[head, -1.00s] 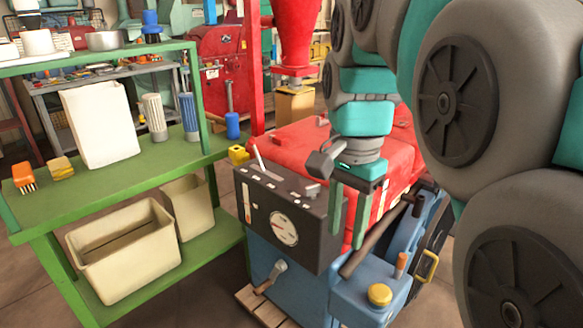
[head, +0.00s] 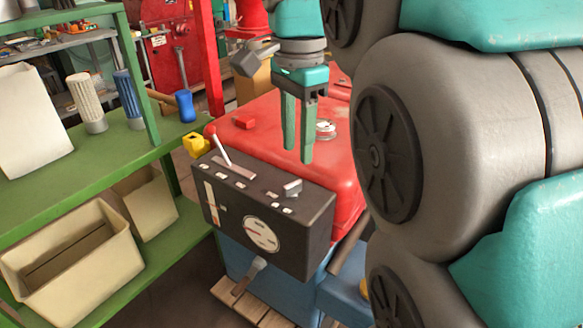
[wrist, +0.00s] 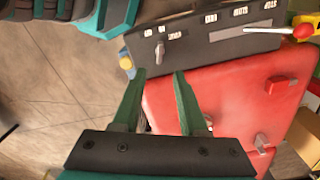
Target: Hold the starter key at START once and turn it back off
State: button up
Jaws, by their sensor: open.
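The starter key (head: 292,188) is a small grey lever-like piece on the sloped top of the dark control panel (head: 310,210), near its right end. In the wrist view the key (wrist: 160,48) shows as a pale upright piece by the panel's left end, just beyond the fingertips. My gripper (head: 298,153) points down with two green fingers, apart and empty, above the red hood behind the panel. In the wrist view the gripper (wrist: 159,73) has its gap roughly lined up with the key. I see no contact. The lettering is too small to read surely.
A red-knobbed lever (head: 220,147) rises from the panel's left part. A round gauge (head: 262,234) is on its front, with a crank handle (head: 249,277) below. The red hood (head: 263,130) lies behind. A green shelf (head: 150,160) with bins stands at left.

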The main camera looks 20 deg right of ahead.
aim_at(297, 181)
jog(key=shift+f, duration=3.5)
grip_shut()
